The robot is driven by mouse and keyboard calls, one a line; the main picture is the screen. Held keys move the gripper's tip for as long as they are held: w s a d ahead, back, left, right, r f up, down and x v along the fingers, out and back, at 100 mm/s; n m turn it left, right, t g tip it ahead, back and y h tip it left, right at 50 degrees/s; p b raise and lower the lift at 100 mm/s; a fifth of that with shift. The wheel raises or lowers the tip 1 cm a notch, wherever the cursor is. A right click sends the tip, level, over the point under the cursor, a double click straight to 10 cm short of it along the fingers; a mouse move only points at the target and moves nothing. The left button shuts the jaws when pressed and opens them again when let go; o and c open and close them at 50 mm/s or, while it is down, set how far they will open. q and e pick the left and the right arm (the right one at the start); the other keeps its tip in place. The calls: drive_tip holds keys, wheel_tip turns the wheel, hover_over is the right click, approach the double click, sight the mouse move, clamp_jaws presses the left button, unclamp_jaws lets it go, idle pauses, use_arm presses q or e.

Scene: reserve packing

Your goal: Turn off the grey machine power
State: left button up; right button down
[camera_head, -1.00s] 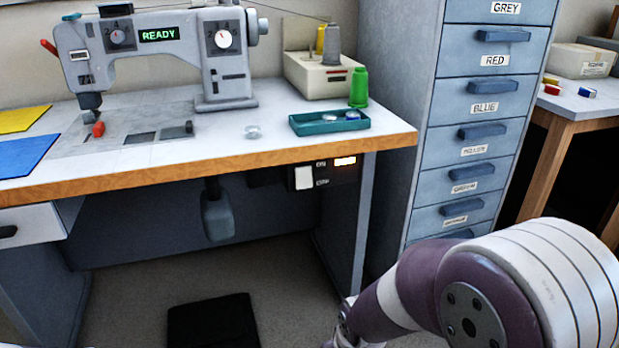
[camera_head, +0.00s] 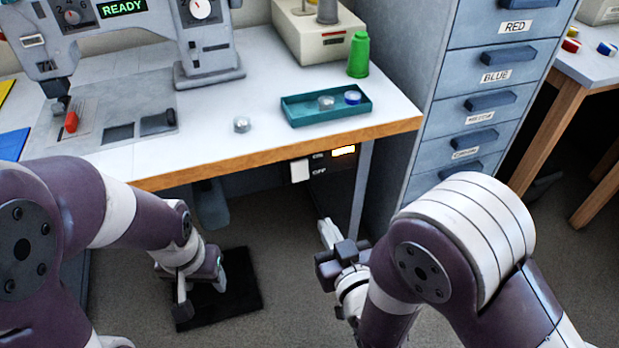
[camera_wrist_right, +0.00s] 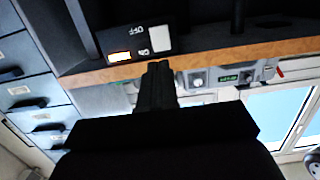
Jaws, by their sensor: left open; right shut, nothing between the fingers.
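The grey sewing machine (camera_head: 205,45) stands on the table, its green display reading READY. Its dark power switch box (camera_head: 325,170) hangs under the table's front edge, with a white rocker (camera_head: 299,171), ON and OFF labels and a lit orange lamp (camera_head: 343,150). In the right wrist view the box (camera_wrist_right: 140,42) appears upside down, with the rocker (camera_wrist_right: 160,38) and lamp (camera_wrist_right: 119,57) visible. My right gripper (camera_head: 328,233) is shut and empty, below the box and apart from it; its fingers (camera_wrist_right: 158,72) show in the wrist view. My left gripper (camera_head: 200,288) is open, low over the dark floor mat.
The wooden table edge (camera_head: 280,151) overhangs the switch box. A table leg (camera_head: 362,190) and a blue drawer cabinet (camera_head: 480,90) stand to its right. A teal tray (camera_head: 300,113) and green spool (camera_head: 359,55) sit on the table. A dark mat (camera_head: 245,285) lies on the floor.

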sight(300, 177)
drive_tip(key=shift+w, duration=0.1)
drive_tip(key=b+x, duration=0.3)
drive_tip(key=x, duration=1)
drive_tip(key=shift+f+b, duration=0.15)
drive_tip(key=shift+b, duration=0.15)
drive_tip(key=shift+w+a, duration=0.2)
drive_tip(key=shift+w, duration=0.15)
